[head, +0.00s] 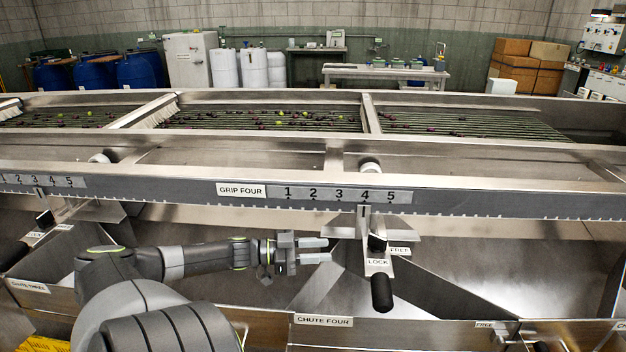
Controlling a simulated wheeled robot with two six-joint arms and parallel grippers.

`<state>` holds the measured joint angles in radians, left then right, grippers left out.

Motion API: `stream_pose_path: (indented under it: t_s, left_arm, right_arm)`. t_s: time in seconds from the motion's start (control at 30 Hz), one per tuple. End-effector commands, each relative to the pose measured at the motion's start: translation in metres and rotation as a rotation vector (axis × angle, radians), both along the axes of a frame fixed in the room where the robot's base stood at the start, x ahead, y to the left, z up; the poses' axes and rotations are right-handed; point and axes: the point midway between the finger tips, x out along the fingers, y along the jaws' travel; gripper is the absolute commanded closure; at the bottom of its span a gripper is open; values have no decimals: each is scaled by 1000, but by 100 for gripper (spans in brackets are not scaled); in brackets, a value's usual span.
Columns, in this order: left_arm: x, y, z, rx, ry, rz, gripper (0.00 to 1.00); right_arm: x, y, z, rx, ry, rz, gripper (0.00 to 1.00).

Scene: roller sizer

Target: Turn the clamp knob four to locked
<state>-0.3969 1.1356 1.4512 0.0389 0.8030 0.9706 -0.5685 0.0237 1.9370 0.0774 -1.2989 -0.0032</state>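The clamp knob four (377,244) is a small black knob under the GRIP FOUR scale (340,195), just below and right of the number 4. A LOCK label (377,262) sits below it and a FREE label (399,250) to its right. Its exact pointing direction is hard to tell. A black handle (382,292) hangs below the LOCK label. My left gripper (328,250) is left of the knob, fingers pointing right, with a gap between them. It is open, empty and apart from the knob. My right gripper is not in view.
The long metal rail (500,203) runs above the gripper. The CHUTE FOUR edge (420,333) lies below, with sloping metal chute walls behind. Another black knob (44,218) is at far left. Rollers with small fruit (270,119) lie beyond the rail.

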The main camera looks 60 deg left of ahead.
Motion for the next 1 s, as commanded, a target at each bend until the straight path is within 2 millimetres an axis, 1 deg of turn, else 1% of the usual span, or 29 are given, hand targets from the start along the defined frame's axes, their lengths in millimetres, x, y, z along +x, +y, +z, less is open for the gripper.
stream_pose_path:
  t_s: [0.03, 0.2, 0.57, 0.83, 1.0]
  left_arm:
    - [0, -4, -8, 2, 5, 29, 64]
    - [3, -13, -32, 26, 33, 127, 64]
    - [0, -34, -77, 84, 123, 314, 64]
    - [-9, -51, -109, 131, 219, 437, 64]
    - [-18, -62, -129, 164, 297, 509, 64]
  right_arm:
    - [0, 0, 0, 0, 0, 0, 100]
    - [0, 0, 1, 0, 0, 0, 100]
    - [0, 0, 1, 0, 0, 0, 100]
    - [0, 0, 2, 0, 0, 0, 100]
    - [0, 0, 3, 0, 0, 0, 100]
